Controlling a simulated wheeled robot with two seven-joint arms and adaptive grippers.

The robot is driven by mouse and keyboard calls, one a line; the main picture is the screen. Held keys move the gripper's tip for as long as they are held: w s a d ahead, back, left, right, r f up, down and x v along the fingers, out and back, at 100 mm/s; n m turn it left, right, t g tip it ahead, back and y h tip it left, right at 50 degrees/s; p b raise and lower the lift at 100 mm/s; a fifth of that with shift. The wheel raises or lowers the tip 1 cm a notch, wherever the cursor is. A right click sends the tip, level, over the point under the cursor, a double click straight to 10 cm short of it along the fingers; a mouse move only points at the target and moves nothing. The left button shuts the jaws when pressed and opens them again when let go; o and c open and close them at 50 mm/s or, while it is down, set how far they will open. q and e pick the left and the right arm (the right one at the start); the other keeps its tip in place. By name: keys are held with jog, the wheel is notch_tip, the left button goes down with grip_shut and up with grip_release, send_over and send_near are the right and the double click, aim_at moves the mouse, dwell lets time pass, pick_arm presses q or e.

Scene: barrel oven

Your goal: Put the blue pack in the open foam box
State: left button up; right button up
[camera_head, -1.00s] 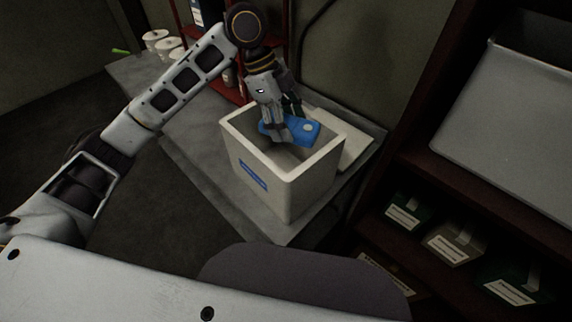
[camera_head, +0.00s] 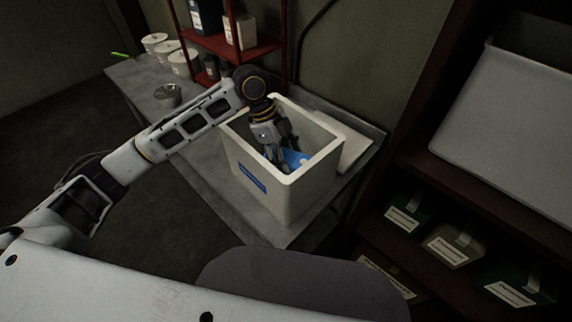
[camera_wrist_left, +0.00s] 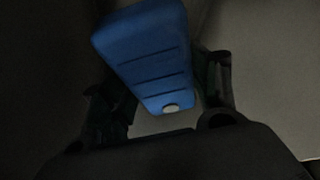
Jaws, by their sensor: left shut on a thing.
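The open foam box (camera_head: 290,203) is white with a blue label and stands on the grey table; its top is open. My left gripper (camera_head: 283,158) reaches down inside the box, below the rim. It is shut on the blue pack (camera_head: 296,159), which is partly hidden by the fingers and the box wall. In the left wrist view the blue pack (camera_wrist_left: 150,50) shows ridges and a pale round cap, between the two fingers. I cannot tell whether the pack touches the box floor. My right gripper is not in view.
A pale flat lid (camera_head: 345,143) lies on the table behind the box. A red rack (camera_head: 235,45) with containers stands at the back. White tubs (camera_head: 155,42) and a metal cup (camera_head: 167,96) are at the far left. Dark shelves with small boxes (camera_head: 452,245) are at the right.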

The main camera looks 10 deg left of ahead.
pick_arm(q)
jog(key=shift+f, duration=1.9)
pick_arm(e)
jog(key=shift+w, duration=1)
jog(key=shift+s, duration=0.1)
pick_arm(q)
jog(key=shift+f, duration=0.3)
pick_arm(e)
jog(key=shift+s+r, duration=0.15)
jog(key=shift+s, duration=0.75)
pick_arm(q)
jog(key=shift+f, duration=0.15)
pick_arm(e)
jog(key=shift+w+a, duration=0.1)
